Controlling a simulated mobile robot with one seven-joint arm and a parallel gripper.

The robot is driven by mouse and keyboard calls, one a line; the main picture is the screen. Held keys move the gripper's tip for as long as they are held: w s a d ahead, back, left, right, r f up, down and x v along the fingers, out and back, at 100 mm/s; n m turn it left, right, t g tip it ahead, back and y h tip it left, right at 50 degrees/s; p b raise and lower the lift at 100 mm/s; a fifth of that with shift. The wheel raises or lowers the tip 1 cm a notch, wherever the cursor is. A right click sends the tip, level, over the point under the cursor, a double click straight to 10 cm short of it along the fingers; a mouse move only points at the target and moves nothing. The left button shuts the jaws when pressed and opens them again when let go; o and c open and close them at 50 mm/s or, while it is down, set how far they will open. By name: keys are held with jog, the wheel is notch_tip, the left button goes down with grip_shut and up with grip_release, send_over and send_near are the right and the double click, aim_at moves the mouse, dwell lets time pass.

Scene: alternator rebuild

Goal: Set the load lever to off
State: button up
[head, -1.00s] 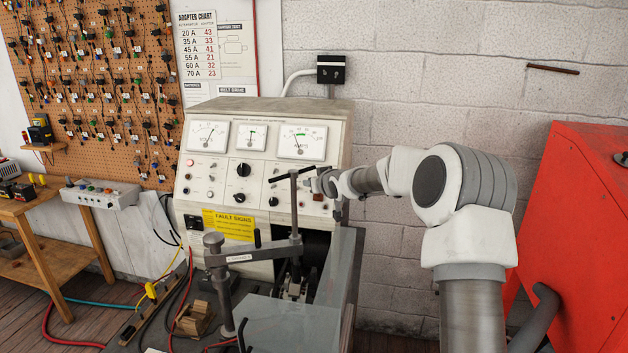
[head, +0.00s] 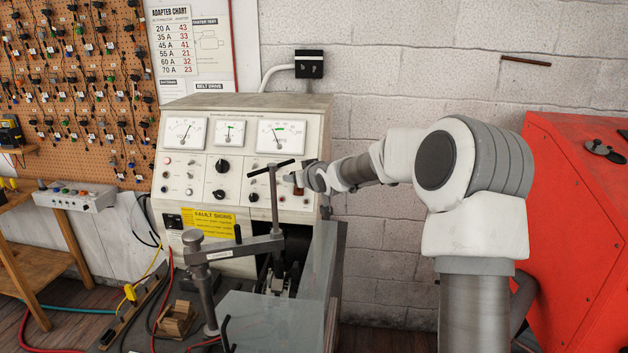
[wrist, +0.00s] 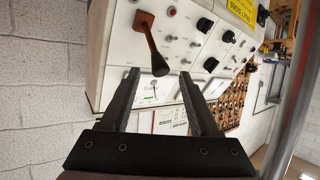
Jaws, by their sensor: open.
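A lever with a rust-red base (wrist: 144,20) and a dark round knob (wrist: 160,66) stands out from the white test-bench panel in the wrist view; I take it to be the load lever. My gripper (wrist: 158,74) is open, with its two black fingers on either side of the knob in the picture. I cannot tell whether the knob is between the fingertips in depth or just beyond them. In the head view my gripper (head: 290,178) is at the panel's right side and mostly covers the lever.
The panel carries dials (head: 283,135), knobs and switches left of my gripper. A clamp with a T-handle (head: 271,168) stands in front of the panel, close left of my gripper. A red cabinet (head: 575,230) stands at the right, and a grey block wall is behind my arm.

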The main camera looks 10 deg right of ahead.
jog(key=p+v, duration=0.1)
jog(key=v, duration=1.2)
jog(key=shift+p, duration=0.35)
jog(key=shift+a, duration=0.1)
